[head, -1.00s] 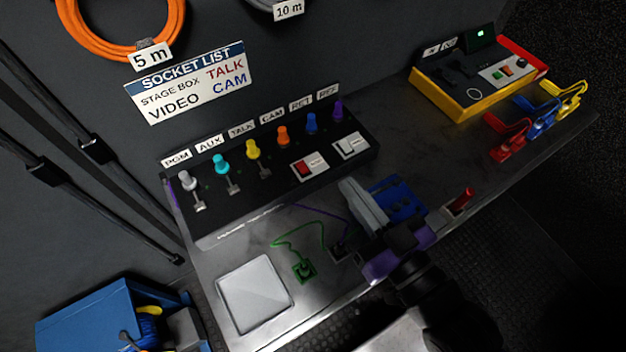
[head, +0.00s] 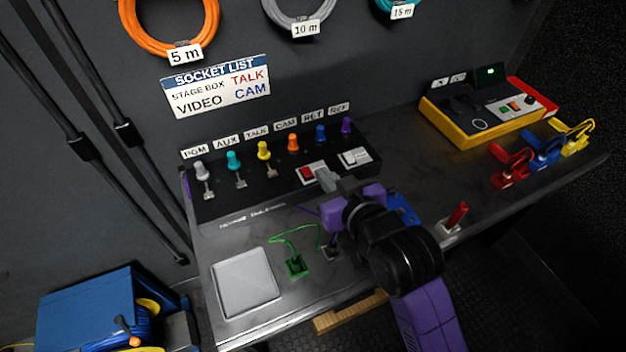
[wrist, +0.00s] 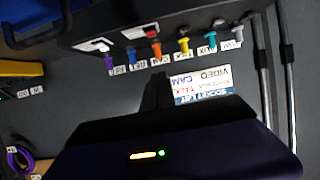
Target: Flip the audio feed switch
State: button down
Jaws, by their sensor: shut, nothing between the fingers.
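A black switch panel (head: 290,190) stands at the back of the bench, with a row of coloured knobs labelled PGM, AUX, TALK, CAM, RET and REF. A red rocker switch (head: 309,173) and a white rocker switch (head: 354,157) sit on its right part. No label reading "audio feed" is legible, so I cannot tell which switch it is. My gripper (head: 325,179) is shut and empty, its tips just right of the red rocker in the head view; contact cannot be told. The wrist view shows the fingers (wrist: 156,92) pointing toward the panel, with the red rocker (wrist: 160,33) beyond.
A red lever (head: 457,216) stands on the bench's front edge. A blue block (head: 403,208) is partly hidden behind my arm. A green socket (head: 296,266) with a cable and a grey pad (head: 246,283) lie left. A yellow-and-red console (head: 490,110) stands right.

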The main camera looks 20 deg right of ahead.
jog(key=shift+s+f, duration=0.1)
jog(key=shift+f, duration=0.15)
send_over(304, 171)
jog(key=s, duration=0.3)
jog(key=f, duration=0.4)
jog(key=shift+w+f+p, duration=0.1)
jog(key=shift+w+p, duration=0.1)
jog(key=shift+p, duration=0.2)
jog(key=shift+s+f, duration=0.2)
jog(key=shift+f, duration=0.4)
jog(key=shift+s+f, duration=0.2)
jog(key=shift+f, duration=1.05)
jog(key=shift+s+a+f, duration=0.1)
jog(key=shift+s+f, duration=0.15)
jog(key=shift+f, duration=0.35)
jog(key=shift+r, duration=0.15)
